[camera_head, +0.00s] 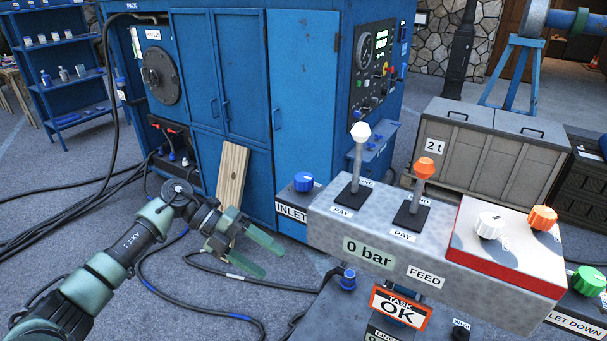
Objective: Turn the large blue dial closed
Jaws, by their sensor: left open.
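A blue dial (303,181) sits on top of a dark box with an INLET label, left of the grey control console (330,215). A smaller blue knob (347,280) is lower, below the console's left part. The angle of either one is too small to read. My left gripper (266,256) reaches in from the left with its two green fingers apart and nothing between them. In the picture it is below and left of the blue dial, apart from it. My right gripper is not in view.
The console carries a white-tipped lever (359,150), an orange-tipped lever (422,180), a "0 bar" display and a red-edged panel (510,262) with white and orange knobs. A blue cabinet (300,100) and wooden plank (232,175) stand behind. Cables cross the floor.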

